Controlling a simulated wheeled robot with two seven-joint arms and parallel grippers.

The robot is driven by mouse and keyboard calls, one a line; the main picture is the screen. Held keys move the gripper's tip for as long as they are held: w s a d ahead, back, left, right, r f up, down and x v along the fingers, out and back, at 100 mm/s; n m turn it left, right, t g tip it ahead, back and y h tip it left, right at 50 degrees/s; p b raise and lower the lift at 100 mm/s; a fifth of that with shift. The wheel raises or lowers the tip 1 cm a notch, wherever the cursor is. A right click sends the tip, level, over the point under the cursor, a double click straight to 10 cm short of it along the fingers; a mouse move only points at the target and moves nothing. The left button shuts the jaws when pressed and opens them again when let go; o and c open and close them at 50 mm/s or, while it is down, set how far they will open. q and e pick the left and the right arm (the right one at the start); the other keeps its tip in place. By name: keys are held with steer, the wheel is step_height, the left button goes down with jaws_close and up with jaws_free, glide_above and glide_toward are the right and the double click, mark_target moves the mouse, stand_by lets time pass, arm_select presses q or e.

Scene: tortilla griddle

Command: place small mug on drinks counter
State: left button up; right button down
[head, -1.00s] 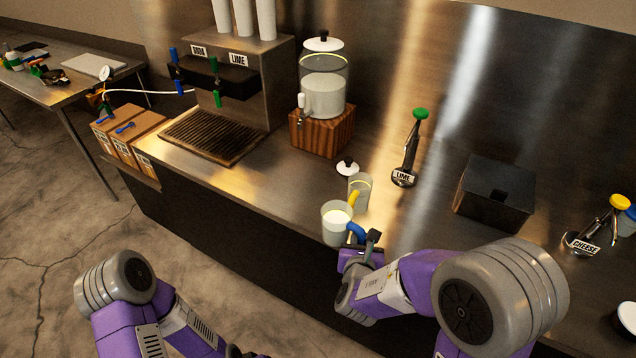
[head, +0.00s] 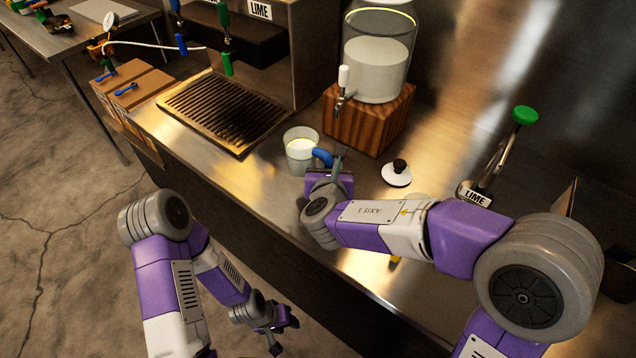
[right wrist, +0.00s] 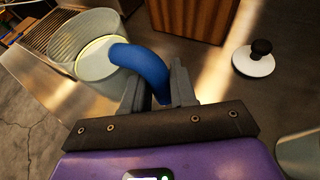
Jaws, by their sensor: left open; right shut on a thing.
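The clear mug with a blue handle (head: 300,151) holds a pale liquid. It stands upright near the counter's front edge, in front of the wooden stand. My right gripper (head: 336,166) is shut on its handle. In the right wrist view the blue handle (right wrist: 146,70) sits between the fingers (right wrist: 160,92), and the mug (right wrist: 92,60) is at the upper left. I cannot tell whether the mug touches the counter (head: 255,180). A second mug is mostly hidden behind my right arm; only a yellow bit (head: 395,260) shows. My left gripper (head: 280,335) is open and empty, in front of the counter.
A drip grate (head: 226,110) lies left of the mug under the soda and lime taps. A drink dispenser (head: 378,60) stands on a wooden block (head: 368,118) behind it. A white lid with a black knob (head: 396,174) and a lime pump (head: 495,165) are to the right.

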steer(key=shift+s+f+b, duration=0.25)
steer(key=shift+f+b, duration=0.1)
steer(key=shift+f, duration=0.9)
steer(key=shift+w+f+b, duration=0.1)
steer(key=shift+f+b, duration=0.8)
steer(key=shift+f, duration=1.65)
steer(key=shift+f, duration=0.1)
steer(key=c, duration=1.4)
jaws_free()
steer(key=shift+f+b, duration=0.15)
steer(key=shift+b, duration=0.15)
steer(key=o, duration=0.5)
